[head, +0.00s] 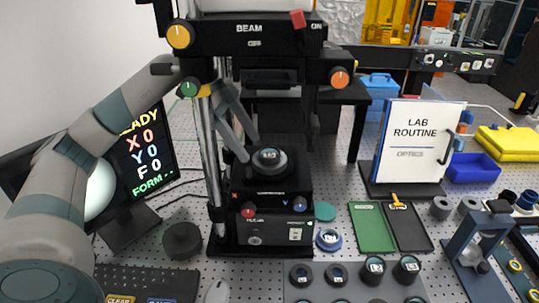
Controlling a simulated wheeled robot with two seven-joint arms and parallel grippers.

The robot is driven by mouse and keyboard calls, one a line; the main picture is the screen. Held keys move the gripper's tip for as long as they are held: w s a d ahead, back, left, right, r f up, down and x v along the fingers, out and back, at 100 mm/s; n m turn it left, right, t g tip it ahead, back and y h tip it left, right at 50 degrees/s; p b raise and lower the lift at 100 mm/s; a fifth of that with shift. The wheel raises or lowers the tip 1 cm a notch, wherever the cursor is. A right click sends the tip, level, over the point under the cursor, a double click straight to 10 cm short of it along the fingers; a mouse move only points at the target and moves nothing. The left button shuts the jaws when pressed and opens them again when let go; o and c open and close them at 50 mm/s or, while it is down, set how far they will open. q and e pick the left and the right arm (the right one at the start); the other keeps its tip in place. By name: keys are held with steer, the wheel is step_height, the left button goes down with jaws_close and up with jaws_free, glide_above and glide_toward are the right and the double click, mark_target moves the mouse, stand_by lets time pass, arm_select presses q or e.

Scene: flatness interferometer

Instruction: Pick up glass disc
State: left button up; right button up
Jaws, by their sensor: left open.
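A round dark-rimmed disc with a pale label (269,158) sits on the stage of the black interferometer (272,190). I cannot tell for sure that it is the glass disc. A flat teal disc (325,211) lies on the bench right of the instrument, and a blue-rimmed disc (328,239) lies just in front of it. My left arm reaches behind the instrument's front post. My left gripper (248,148) is open, its grey fingers slanting down just left of and above the stage disc. Contact is not clear. My right gripper is not in view.
The metal post (209,150) and beam housing (250,38) crowd the left gripper. A grey tray (335,292) with several round parts is in front. Green (372,228) and black (408,230) trays lie to the right. A black puck (183,240) stands left, by the monitor (140,145).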

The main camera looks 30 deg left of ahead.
mark_target(269, 152)
arm_select(q)
steer(key=d, duration=0.1)
steer(key=w+d, duration=0.1)
steer(key=d, duration=0.1)
steer(key=d+f+b, duration=0.1)
steer(key=shift+w+d, duration=0.35)
steer(key=c, duration=1.2)
